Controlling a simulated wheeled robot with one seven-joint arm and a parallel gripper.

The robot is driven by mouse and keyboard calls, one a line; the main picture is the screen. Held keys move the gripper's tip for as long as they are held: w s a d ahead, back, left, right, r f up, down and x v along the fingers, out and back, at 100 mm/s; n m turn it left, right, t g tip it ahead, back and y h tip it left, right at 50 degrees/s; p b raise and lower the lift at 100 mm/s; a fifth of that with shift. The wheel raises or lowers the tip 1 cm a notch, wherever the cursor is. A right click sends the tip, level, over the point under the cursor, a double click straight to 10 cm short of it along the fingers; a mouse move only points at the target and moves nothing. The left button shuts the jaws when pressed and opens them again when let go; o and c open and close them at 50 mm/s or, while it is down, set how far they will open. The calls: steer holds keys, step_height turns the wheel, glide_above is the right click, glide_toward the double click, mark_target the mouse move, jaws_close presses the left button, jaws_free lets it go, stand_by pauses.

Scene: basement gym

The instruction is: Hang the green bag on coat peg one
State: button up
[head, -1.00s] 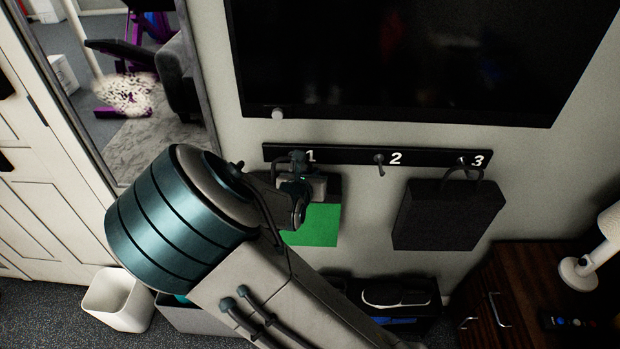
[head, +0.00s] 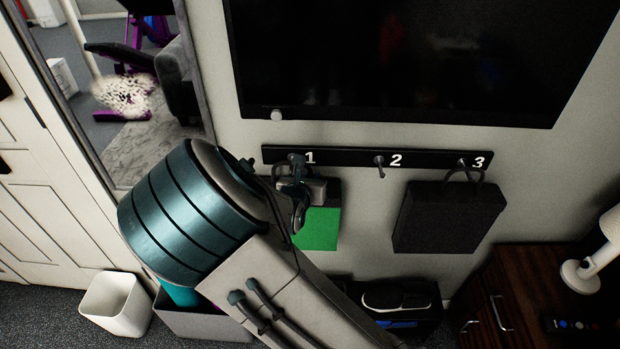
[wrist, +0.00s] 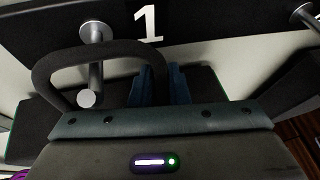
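The green bag (head: 318,230) hangs at the wall below coat peg one (head: 296,158), its green face partly hidden by my arm. My gripper (head: 297,186) is just below this peg. In the wrist view my gripper's blue fingers (wrist: 164,86) are close together around the right side of the bag's dark looped handle (wrist: 48,72). The handle's upper band crosses the shaft of peg one (wrist: 94,72), and the peg's tip shows inside the loop. Whether the handle rests on the peg I cannot tell.
Peg two (head: 380,165) is empty. A black bag (head: 447,216) hangs from peg three (head: 462,163). A dark screen (head: 400,60) is above the rail. Below are a white bin (head: 115,303), a grey box (head: 200,325) and a wooden cabinet (head: 515,300) with a lamp (head: 590,262).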

steer(key=o, duration=0.3)
steer(key=p+v, duration=0.2)
steer(key=v, duration=1.2)
steer(key=s+d+r+m+g+h, duration=0.1)
steer(key=s+d+m+g+h, duration=0.2)
steer(key=d+m, duration=0.6)
steer(key=s+d+r+m+g, duration=0.1)
steer(key=s+d+m+g, duration=0.1)
steer(key=d+m+g, duration=0.55)
steer(key=s+r+m+y, duration=0.2)
steer(key=s+m, duration=0.1)
steer(key=m, duration=0.3)
steer(key=s+d+r+m+y, duration=0.1)
steer(key=s+r+m+y, duration=0.1)
steer(key=m, duration=0.3)
steer(key=s+d+r+m+y, duration=0.1)
steer(key=s+r+m+y, duration=0.1)
steer(key=s+m, duration=0.3)
steer(key=shift+r+m+y, duration=0.3)
steer(key=shift+r+m, duration=0.15)
steer(key=shift+m, duration=0.4)
